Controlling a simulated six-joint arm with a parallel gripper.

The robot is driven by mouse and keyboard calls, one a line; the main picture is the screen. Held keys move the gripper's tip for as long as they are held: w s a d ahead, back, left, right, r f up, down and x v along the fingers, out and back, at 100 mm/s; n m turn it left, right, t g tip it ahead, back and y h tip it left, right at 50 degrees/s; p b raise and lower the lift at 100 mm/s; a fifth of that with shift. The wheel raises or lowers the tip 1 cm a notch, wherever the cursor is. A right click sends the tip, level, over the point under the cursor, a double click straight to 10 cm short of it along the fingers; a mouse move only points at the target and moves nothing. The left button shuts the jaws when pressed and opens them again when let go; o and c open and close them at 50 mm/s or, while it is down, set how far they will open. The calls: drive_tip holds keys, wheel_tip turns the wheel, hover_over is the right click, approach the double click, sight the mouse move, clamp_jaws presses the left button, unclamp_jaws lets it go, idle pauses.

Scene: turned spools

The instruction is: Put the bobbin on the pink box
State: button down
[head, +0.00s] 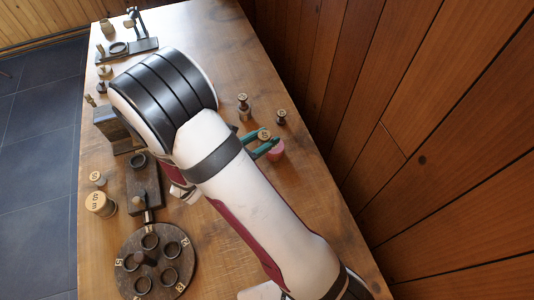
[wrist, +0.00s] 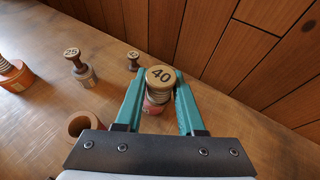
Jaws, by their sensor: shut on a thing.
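My gripper (wrist: 158,78) has two teal fingers, shut on a bobbin (wrist: 160,78) with a pale wooden top marked 40 and thread wound below it. The bobbin looks upright between the fingers. The pink box (wrist: 151,108), small and round, shows just below the bobbin, partly hidden by it. In the head view the pink box (head: 277,151) is beside and under the fingertips, and the bobbin's top (head: 264,135) shows between the fingers. I cannot tell whether the bobbin touches the box.
A spool marked 25 (wrist: 78,65) and a small dark spool (wrist: 133,60) stand nearby. A hollow orange-brown cup (wrist: 85,125) is left of my gripper. A wood wall (head: 400,150) runs along the right. A round dark tray with rings (head: 128,245) stands at the front left.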

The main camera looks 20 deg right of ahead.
sight(274, 150)
drive_tip(key=shift+n, duration=0.3)
drive_tip(key=w+d, duration=0.2)
drive_tip(key=d, duration=0.1)
drive_tip(key=shift+w+d+r, duration=0.25)
drive_tip(key=shift+w+d, duration=0.05)
drive_tip(key=shift+w, duration=0.1)
wheel_tip(274, 150, down, 7)
drive_tip(key=shift+w+d+f, duration=0.1)
drive_tip(key=shift+w+f, duration=0.05)
drive_tip(key=shift+t, duration=0.3)
drive_tip(key=c, duration=0.5)
unclamp_jaws()
drive_tip(key=shift+f, duration=0.1)
